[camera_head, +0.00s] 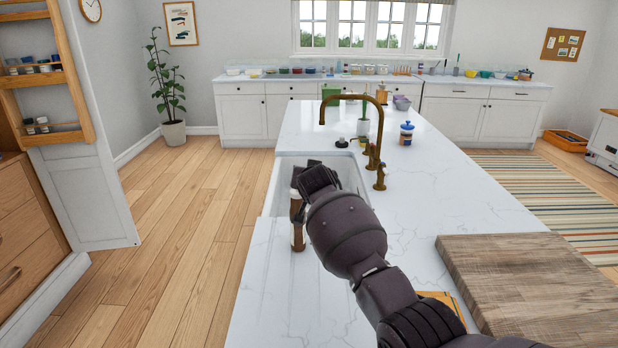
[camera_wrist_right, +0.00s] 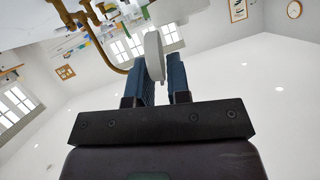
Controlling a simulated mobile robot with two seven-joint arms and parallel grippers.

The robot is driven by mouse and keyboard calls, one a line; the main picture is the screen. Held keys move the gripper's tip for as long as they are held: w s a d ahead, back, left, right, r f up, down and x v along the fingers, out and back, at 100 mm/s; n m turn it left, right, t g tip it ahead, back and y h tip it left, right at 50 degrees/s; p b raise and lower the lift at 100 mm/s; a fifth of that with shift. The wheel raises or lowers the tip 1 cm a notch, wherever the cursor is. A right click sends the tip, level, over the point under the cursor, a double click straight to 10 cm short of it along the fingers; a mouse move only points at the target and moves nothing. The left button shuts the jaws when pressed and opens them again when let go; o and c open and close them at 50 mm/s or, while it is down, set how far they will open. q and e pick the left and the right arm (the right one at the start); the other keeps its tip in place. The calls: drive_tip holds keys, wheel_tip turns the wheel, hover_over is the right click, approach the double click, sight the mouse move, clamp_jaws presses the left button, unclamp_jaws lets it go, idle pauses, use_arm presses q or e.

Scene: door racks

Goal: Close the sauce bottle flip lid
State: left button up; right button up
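The sauce bottle (camera_head: 298,237) is narrow, brown and pale, and stands upright at the near edge of the sink. My right arm partly covers it, and its top and flip lid are hidden in the head view. My right gripper (camera_wrist_right: 163,68) is at the bottle's top, its fingers hidden in the head view. In the right wrist view its two blue fingers stand apart. A pale grey-white piece (camera_wrist_right: 154,52), perhaps the flip lid, shows between the fingertips, overlapping the left finger in the picture. I cannot tell whether it touches them. My left gripper is not in view.
The white sink (camera_head: 347,170) and brass tap (camera_head: 374,130) lie just beyond my right arm. A wooden board (camera_head: 530,285) lies on the counter at right. A blue-and-white jar (camera_head: 406,133) stands farther back.

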clamp_jaws()
drive_tip(key=shift+a, duration=0.15)
drive_tip(key=shift+a+n+h+b, duration=0.5)
drive_tip(key=shift+n+h, duration=0.2)
drive_tip(key=shift+n, duration=0.3)
drive_tip(key=shift+a+n+h+b, duration=0.3)
drive_tip(key=shift+n+h+b, duration=0.2)
drive_tip(key=shift+n, duration=0.15)
drive_tip(key=shift+a+n+h+b, duration=0.3)
drive_tip(key=shift+n+h+b, duration=0.15)
drive_tip(key=shift+n, duration=0.2)
drive_tip(key=shift+o, duration=2)
unclamp_jaws()
drive_tip(key=shift+s, duration=0.1)
